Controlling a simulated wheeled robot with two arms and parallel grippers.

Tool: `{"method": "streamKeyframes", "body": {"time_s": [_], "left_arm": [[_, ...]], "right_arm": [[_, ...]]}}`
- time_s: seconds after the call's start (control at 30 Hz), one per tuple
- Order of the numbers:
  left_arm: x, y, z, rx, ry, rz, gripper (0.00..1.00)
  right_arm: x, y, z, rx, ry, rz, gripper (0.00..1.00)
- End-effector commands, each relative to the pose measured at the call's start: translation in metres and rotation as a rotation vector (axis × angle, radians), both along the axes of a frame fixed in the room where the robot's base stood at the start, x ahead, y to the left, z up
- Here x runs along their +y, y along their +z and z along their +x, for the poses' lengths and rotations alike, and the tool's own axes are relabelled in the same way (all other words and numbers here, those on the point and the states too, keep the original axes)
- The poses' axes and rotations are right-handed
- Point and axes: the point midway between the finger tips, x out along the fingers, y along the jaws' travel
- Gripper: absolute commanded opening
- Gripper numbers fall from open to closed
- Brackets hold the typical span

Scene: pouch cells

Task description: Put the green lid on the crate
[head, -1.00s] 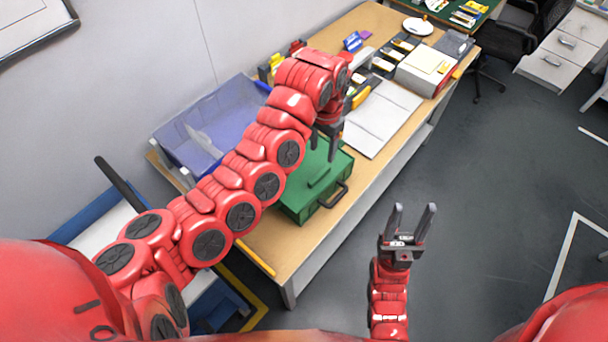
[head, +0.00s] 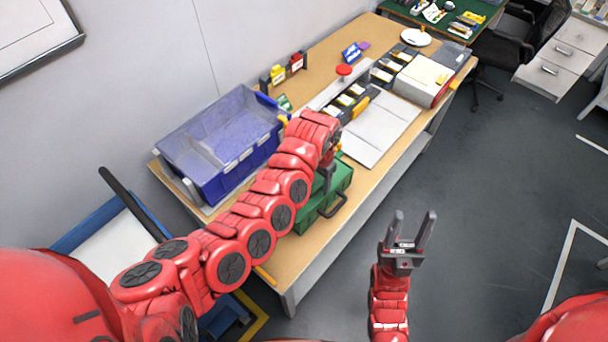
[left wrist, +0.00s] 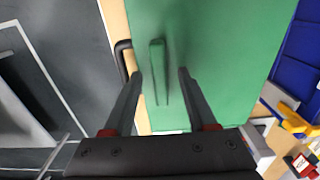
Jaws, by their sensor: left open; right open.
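A green lid (head: 342,177) with a raised bar grip lies flat on top of a green crate (head: 309,222) with a black side handle, on the wooden table. The seam between lid and crate is hard to make out. My left gripper (head: 324,186) is open, pointing down over the lid and hiding part of it. In the left wrist view, the lid (left wrist: 225,60) fills the middle, and its bar grip (left wrist: 156,60) shows between the two spread fingers, apart from both. My right gripper (head: 415,214) is open and empty, off the table's front side.
A blue divided bin (head: 215,140) stands behind and left of the crate. White papers (head: 375,125), a row of small boxes and a white box (head: 420,80) lie further along the table (head: 300,262). Bare tabletop shows in front of the crate. A wall runs behind.

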Motion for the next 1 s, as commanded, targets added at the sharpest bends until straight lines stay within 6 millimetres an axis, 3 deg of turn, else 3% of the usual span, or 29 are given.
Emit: {"method": "streamKeyframes", "body": {"time_s": [0.17, 0.47, 1.0], "left_arm": [[-0.0005, -0.0004, 0.0002, -0.001, 0.000, -0.001, 0.54], [-0.0005, 0.0000, 0.0002, -0.001, 0.000, -0.001, 0.00], [-0.0007, 0.0035, 0.0007, -0.002, 0.000, 0.000, 0.00]], "right_arm": [[0.0000, -0.0011, 0.0000, 0.000, 0.000, 0.000, 0.52], [-0.0001, -0.0011, 0.0000, 0.000, 0.000, 0.000, 0.52], [0.0000, -0.0040, 0.0000, 0.000, 0.000, 0.000, 0.52]]}}
